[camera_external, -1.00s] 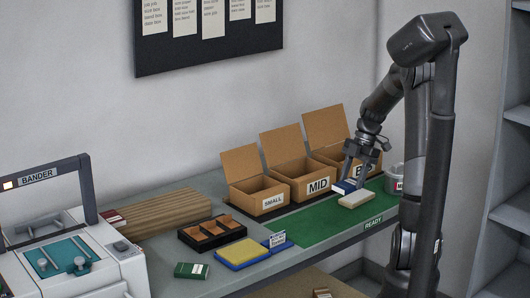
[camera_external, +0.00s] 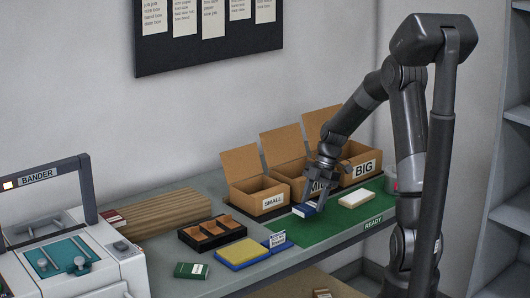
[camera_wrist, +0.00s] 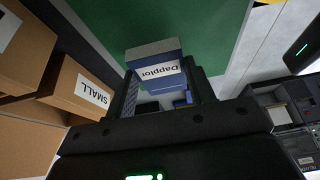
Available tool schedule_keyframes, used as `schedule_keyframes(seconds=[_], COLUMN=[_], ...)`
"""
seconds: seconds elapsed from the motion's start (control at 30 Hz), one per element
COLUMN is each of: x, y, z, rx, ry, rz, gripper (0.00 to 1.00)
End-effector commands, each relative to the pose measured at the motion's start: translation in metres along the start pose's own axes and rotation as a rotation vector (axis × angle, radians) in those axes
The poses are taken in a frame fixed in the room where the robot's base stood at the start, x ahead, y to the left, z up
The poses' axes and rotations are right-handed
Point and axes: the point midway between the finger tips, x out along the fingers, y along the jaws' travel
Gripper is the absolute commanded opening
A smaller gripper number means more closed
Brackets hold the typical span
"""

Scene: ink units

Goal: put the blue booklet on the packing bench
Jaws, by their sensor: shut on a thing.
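The blue booklet (camera_external: 306,209) is in my gripper (camera_external: 316,197), held at the left part of the green mat in front of the MID box. In the wrist view the booklet (camera_wrist: 157,66) sits between the two fingers, with a white label reading Dapplor. My gripper (camera_wrist: 163,85) is shut on it. I cannot tell whether its lower edge touches the mat. The grey bench (camera_external: 218,277) runs under the mat and boxes.
The green READY mat (camera_external: 335,226) has a pale block (camera_external: 356,199) on it. SMALL (camera_external: 262,203), MID and BIG (camera_external: 362,168) open boxes stand behind.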

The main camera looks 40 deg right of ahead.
Motion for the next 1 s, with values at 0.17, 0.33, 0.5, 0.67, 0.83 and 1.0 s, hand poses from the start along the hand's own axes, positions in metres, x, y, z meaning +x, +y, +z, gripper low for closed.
schedule_keyframes(seconds=[0.17, 0.33, 0.5, 0.67, 0.83, 1.0], x=[0.025, 0.033, 0.033, 0.035, 0.035, 0.035], y=[-0.001, -0.001, -0.001, -0.001, -0.001, -0.001], z=[0.01, 0.014, 0.014, 0.015, 0.015, 0.015], rx=[0.001, 0.0, 0.0, 0.0, 0.0, 0.0], ry=[0.002, 0.0, 0.0, 0.0, 0.0, 0.0], rz=[-0.003, 0.0, 0.0, 0.0, 0.0, 0.0], gripper=[0.26, 0.26, 0.26, 0.55, 0.69, 0.71])
